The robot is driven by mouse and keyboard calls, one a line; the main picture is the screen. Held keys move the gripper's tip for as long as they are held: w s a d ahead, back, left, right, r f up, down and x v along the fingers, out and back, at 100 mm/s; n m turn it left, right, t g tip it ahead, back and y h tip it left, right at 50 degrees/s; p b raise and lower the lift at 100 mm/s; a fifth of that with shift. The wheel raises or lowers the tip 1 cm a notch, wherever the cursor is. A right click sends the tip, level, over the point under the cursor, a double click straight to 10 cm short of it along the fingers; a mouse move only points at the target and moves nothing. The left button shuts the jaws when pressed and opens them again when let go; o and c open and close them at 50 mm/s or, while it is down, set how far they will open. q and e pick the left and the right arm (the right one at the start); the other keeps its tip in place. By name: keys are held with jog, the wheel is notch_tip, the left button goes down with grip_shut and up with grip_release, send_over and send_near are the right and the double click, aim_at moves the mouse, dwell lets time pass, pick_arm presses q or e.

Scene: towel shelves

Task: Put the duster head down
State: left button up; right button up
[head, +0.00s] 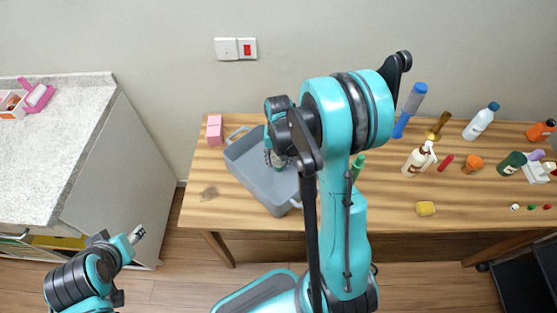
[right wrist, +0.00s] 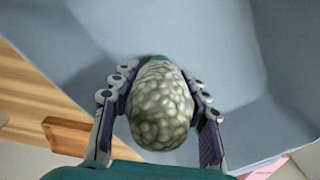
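The duster head (right wrist: 160,108) is a rounded, grey-green, bumpy piece with a bit of darker green at its far end. My right gripper (right wrist: 160,75) has a finger along each side of it and appears shut on it. In the head view my right gripper (head: 278,158) is low over the grey bin (head: 245,178), partly hidden by my arm, and the duster head is hard to make out there. The bin's walls fill most of the right wrist view. My left gripper (head: 137,235) is off the table at the lower left, empty, too small to read its opening.
The wooden table (head: 390,225) has a pink block (head: 215,130) left of the bin. A speckled counter (head: 60,150) is at the left.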

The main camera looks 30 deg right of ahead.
jog(key=o, duration=0.3)
jog(key=shift+r, duration=0.15)
notch_tip(320, 180, up, 11)
jog(key=p, duration=0.4)
jog(key=shift+r, duration=0.6)
jog(key=s+a+r+n+t, duration=0.2)
jog(key=s+a+r, duration=0.1)
jog(key=s+a+r+n+t, duration=0.2)
jog(key=s+a+r, duration=0.1)
jog(key=s+a, duration=0.1)
jog(key=s+a+r+n+t, duration=0.2)
jog(key=s+a+r+t, duration=0.1)
jog(key=s+a, duration=0.1)
jog(key=shift+s+a+r, duration=0.1)
jog(key=shift+r, duration=0.1)
